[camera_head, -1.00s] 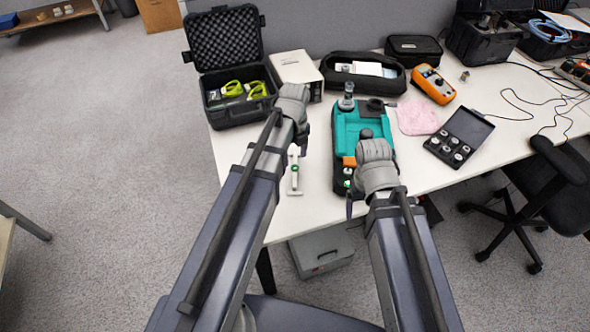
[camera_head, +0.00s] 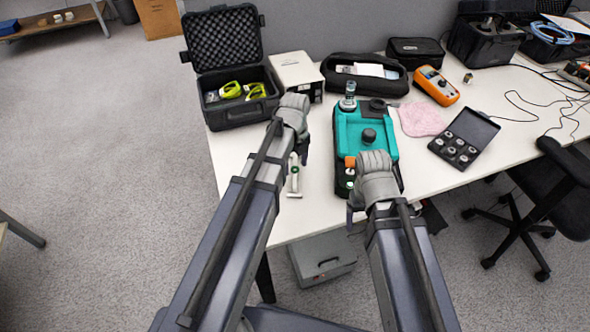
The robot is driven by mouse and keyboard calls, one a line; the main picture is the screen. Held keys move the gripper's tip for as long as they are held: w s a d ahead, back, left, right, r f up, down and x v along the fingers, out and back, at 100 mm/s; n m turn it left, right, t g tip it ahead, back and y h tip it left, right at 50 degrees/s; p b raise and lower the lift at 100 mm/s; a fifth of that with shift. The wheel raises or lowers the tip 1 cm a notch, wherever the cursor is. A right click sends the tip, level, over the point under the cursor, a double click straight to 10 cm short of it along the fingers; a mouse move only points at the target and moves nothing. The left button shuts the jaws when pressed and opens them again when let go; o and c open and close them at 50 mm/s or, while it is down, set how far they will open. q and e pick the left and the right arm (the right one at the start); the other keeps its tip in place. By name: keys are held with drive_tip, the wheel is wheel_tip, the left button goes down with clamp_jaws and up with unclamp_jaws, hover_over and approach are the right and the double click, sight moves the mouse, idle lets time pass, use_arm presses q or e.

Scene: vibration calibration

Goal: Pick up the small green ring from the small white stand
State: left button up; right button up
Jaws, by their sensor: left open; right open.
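The small green ring (camera_head: 294,170) is on the small white stand (camera_head: 294,190), which lies on the white table left of the teal device. The upper part of the stand is partly hidden by my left arm. My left gripper (camera_head: 304,150) is just above and beside the stand in the picture, pointing down at the table, and is open and empty. The ring is apart from its fingers as far as I can see. My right gripper (camera_head: 353,212) is at the near end of the teal device, open, with its fingers mostly hidden by its wrist.
The teal device (camera_head: 347,130) with a black knob stands right of the stand. An open black case (camera_head: 240,113) and a white box (camera_head: 297,72) are behind. A pink cloth (camera_head: 420,120), an orange meter (camera_head: 436,86) and a black box of weights (camera_head: 465,138) lie right.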

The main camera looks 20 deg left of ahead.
use_arm(q)
drive_tip(key=shift+f, duration=0.15)
clamp_jaws()
idle(0.7)
